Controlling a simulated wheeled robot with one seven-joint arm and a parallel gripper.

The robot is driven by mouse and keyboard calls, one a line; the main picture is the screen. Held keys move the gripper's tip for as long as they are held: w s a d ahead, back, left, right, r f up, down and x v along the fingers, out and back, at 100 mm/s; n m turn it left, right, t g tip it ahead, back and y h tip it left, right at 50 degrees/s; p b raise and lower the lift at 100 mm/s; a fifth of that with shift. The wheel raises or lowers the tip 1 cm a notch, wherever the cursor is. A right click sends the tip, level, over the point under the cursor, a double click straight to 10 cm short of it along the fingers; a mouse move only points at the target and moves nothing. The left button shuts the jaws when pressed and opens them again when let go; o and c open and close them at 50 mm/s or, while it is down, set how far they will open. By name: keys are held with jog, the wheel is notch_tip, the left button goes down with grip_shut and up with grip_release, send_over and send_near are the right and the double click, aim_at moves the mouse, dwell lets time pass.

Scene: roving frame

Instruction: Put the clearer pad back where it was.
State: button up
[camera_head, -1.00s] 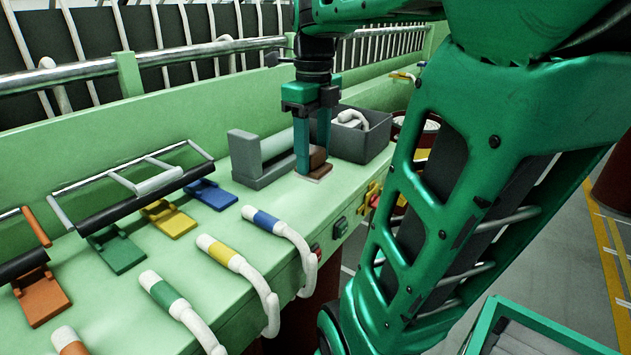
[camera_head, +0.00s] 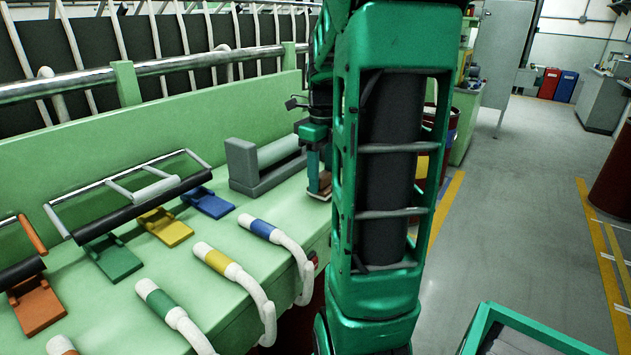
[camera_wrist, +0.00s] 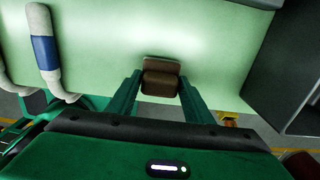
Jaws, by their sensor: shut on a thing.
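The clearer pad appears to be the small brown block with a paler flat base (camera_head: 323,187), near the right end of the green bench top, partly hidden by my arm. In the wrist view the pad (camera_wrist: 161,79) sits between the two green fingers. My gripper (camera_wrist: 159,88) is shut on it; in the head view the gripper (camera_head: 318,170) is partly covered by my arm. I cannot tell whether the pad touches the bench or is slightly above it.
A grey bracket with a roller (camera_head: 262,168) stands left of my gripper. Coloured flaps, including a blue one (camera_head: 208,203), and white hooked handles, including a blue-banded one (camera_head: 262,229), line the bench. A dark grey box (camera_wrist: 293,75) is at right in the wrist view.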

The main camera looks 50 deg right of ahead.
aim_at(322, 174)
jog(key=shift+f, duration=0.45)
jog(key=o, duration=1.1)
jog(key=shift+f, duration=0.15)
notch_tip(322, 174, up, 12)
